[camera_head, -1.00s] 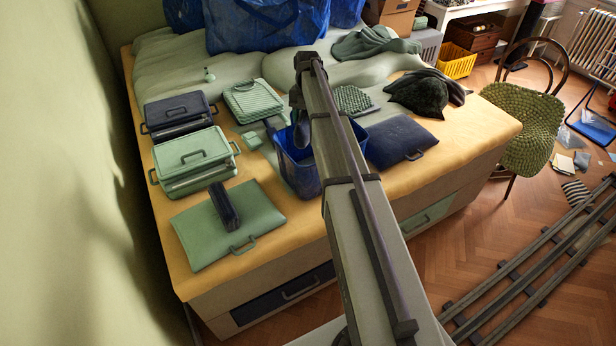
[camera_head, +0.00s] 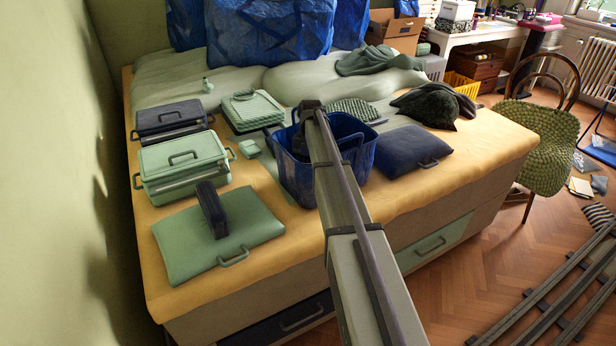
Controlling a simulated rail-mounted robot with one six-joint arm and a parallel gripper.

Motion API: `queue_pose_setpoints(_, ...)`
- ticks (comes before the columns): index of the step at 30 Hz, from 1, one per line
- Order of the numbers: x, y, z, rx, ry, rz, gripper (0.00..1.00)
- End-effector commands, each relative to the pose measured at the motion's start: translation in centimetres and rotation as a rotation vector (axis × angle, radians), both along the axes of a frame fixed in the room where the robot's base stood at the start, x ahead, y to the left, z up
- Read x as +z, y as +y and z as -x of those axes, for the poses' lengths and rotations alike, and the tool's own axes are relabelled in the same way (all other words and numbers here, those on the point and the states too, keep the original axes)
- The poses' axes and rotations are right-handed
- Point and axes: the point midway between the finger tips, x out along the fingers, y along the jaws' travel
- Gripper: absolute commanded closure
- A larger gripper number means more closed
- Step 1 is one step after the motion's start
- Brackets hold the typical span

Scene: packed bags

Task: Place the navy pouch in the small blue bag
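The small blue bag (camera_head: 297,180) stands open-topped on the bed, right of the middle of the picture's left half. A flat navy pouch-like piece with a handle (camera_head: 408,150) lies to its right, apart from it. A smaller dark navy piece (camera_head: 211,208) stands upright on a flat green case; I cannot tell which of the two is the navy pouch. My gripper (camera_head: 301,141) hangs at the arm's far end, over or within the bag's opening. The arm hides part of it and of the bag, so its fingers and anything held cannot be made out.
The green case (camera_head: 250,225), a lidded green box (camera_head: 185,165) and a navy box (camera_head: 170,118) crowd the bed's left side. A striped green box (camera_head: 253,110) stands behind. Large blue bags (camera_head: 270,35) stand at the back. The bed's yellow front right (camera_head: 480,150) is clear.

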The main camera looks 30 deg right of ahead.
Motion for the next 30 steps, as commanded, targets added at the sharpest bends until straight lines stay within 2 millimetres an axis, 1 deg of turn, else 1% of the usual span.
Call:
queue_pose_setpoints(1, -2.31, 0.01, -0.01, 0.0, 0.0, 0.0, 0.78)
queue_pose_setpoints(3, -3.23, 0.01, -0.01, 0.0, 0.0, 0.0, 0.78)
queue_pose_setpoints(8, -2.67, 0.01, 0.01, 0.0, 0.0, 0.0, 0.78)
queue_pose_setpoints(14, -3.14, 0.0, 0.0, 0.0, 0.0, 0.0, 0.78)
queue_pose_setpoints(15, -2.99, 0.0, 0.0, 0.0, 0.0, 0.0, 0.49)
queue_pose_setpoints(22, -2.95, 0.0, 0.0, 0.0, 0.0, 0.0, 0.27)
queue_pose_setpoints(30, -2.72, 0.0, 0.0, 0.0, 0.0, 0.0, 0.26)
